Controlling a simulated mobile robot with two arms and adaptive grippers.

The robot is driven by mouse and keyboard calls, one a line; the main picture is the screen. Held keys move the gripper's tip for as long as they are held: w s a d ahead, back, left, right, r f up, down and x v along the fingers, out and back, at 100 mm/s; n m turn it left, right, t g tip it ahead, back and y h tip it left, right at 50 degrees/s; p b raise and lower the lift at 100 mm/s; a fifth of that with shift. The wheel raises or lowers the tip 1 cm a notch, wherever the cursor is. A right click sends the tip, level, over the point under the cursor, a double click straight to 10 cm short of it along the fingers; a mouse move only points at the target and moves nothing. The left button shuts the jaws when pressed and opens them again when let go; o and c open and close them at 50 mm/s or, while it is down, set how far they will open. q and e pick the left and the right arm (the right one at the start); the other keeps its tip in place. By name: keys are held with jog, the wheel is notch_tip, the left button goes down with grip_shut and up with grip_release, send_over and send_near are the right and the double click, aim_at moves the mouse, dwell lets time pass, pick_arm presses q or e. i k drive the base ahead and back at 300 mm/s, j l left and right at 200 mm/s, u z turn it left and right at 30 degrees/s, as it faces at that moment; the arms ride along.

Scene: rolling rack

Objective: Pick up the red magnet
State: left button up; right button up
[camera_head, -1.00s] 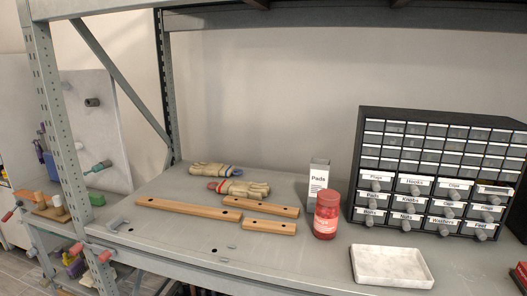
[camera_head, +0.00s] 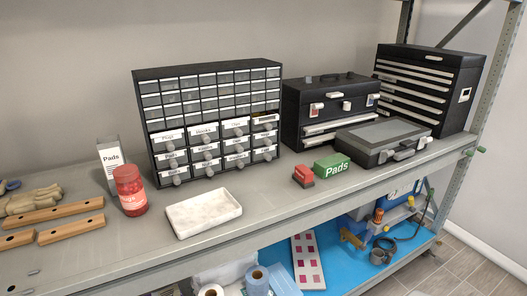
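Neither of my grippers shows in the head view.
A black drawer cabinet (camera_head: 210,122) stands behind a white tray (camera_head: 203,213). A red jar (camera_head: 130,190) and wooden bars (camera_head: 70,229) are at left. A black toolbox (camera_head: 331,108), a grey case (camera_head: 384,140) and a black tool chest (camera_head: 428,85) are at right.

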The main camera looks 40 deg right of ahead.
aim_at(303, 176)
jog(key=z, duration=1.7)
jog(key=i+l+u, duration=0.15)
jog(key=u, duration=0.2)
jog(key=i+l+u, duration=0.2)
jog(key=i+u, duration=0.15)
jog(key=i+l+u, duration=0.3)
jog(key=k, duration=0.05)
